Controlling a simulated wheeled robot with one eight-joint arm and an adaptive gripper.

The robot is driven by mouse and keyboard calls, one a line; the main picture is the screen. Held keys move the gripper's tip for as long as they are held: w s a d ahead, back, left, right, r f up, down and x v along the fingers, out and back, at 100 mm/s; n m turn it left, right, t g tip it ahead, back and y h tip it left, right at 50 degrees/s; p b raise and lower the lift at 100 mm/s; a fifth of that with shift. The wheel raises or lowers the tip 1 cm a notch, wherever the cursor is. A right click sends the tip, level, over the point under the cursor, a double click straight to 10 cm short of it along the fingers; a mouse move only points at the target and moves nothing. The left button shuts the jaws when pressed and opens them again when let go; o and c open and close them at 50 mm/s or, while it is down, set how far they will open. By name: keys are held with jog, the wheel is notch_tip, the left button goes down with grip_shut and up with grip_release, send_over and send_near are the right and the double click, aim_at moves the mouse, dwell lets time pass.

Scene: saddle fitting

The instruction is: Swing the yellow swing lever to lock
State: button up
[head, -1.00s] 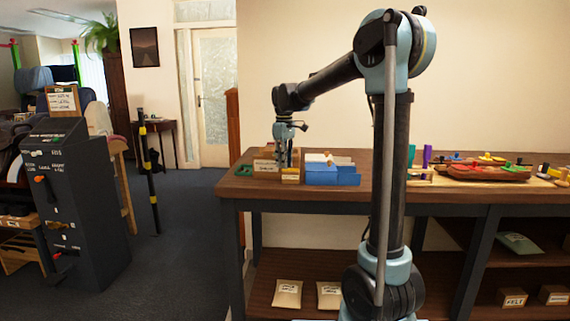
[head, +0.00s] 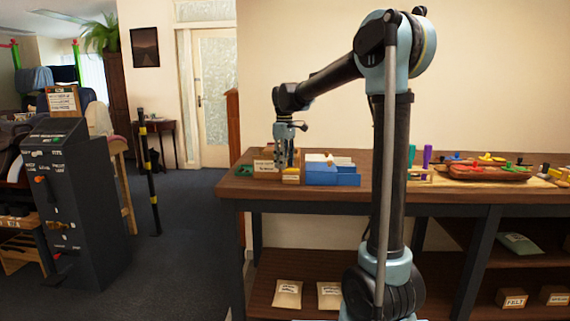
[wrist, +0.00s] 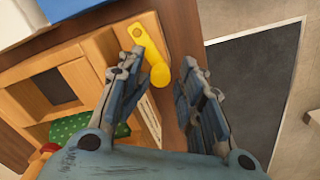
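The yellow swing lever (wrist: 148,38) shows in the wrist view as a flat yellow bar with a round knob (wrist: 160,75) at its lower end. In the head view a small yellow shape (head: 291,178) shows at the bench's front edge, just below my gripper (head: 286,160). My gripper (wrist: 165,58) is open in the wrist view, with one finger left of the knob and one right of it. Gaps show on both sides, more clearly on the right. Whether the lever is locked cannot be told.
The wooden box (wrist: 99,45) with compartments and green dotted cloth lies left of the fingers. A blue tray (head: 332,177) stands just right of my gripper on the bench (head: 400,206). Floor shows beyond the bench edge. A dark cabinet (head: 85,230) stands at the left.

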jog(key=shift+r, duration=3.95)
